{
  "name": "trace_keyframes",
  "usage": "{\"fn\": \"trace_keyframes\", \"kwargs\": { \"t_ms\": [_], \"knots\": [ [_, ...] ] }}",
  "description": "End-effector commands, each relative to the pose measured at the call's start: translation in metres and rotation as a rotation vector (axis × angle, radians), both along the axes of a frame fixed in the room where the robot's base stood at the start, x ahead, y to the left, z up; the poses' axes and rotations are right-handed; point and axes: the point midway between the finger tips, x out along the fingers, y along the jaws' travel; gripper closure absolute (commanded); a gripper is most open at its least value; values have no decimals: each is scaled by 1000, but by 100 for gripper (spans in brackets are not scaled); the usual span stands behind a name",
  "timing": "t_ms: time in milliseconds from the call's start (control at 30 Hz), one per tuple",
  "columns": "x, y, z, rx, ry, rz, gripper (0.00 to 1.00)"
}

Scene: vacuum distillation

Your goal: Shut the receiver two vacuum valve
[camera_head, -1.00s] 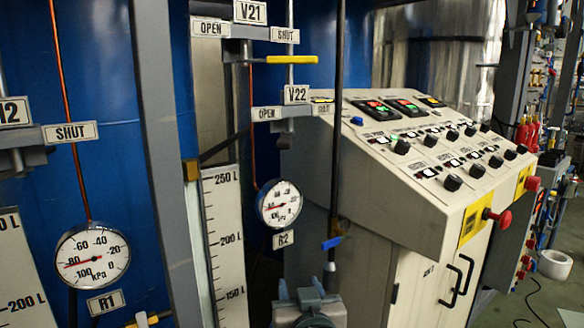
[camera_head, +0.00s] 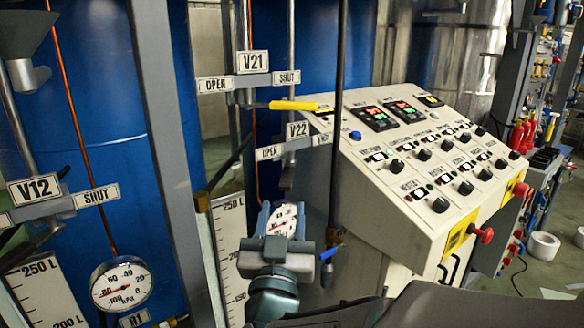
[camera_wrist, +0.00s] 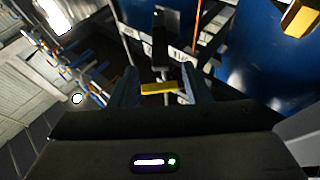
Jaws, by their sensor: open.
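The V21 valve handle is a yellow lever (camera_head: 295,105) below the V21 plate (camera_head: 253,62), lying on the side of its SHUT label (camera_head: 286,78). The V22 plate (camera_head: 297,130) sits lower, with a black lever (camera_head: 230,162) beside its OPEN label (camera_head: 269,152). I cannot tell from the labels which is the vacuum valve. My gripper (camera_head: 282,208) is open and empty, below both plates in the head view, its fingers in front of the R2 gauge (camera_head: 283,218). In the wrist view a yellow bar (camera_wrist: 160,88) appears between the open fingers (camera_wrist: 161,90); contact is not visible.
The control console (camera_head: 400,170), with knobs and red buttons, stands close right of my gripper. A grey post (camera_head: 165,150) and level scale (camera_head: 230,240) stand left. A dark vertical pole (camera_head: 338,120) and blue lever (camera_head: 331,252) are close to the gripper. Blue tanks stand behind.

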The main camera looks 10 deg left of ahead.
Motion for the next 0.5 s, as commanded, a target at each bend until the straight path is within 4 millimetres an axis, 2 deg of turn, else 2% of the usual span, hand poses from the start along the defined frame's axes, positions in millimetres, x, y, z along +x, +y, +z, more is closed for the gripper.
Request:
{"fn": "trace_keyframes", "kwargs": {
  "t_ms": [33, 200, 333, 500],
  "knots": [
    [12, 1, 8, -1, 2, -4, 56],
    [45, 6, 22, 0, 2, -2, 56],
    [64, 9, 29, 0, 2, 0, 56],
    [80, 11, 34, 0, 1, 0, 56]
  ]
}}
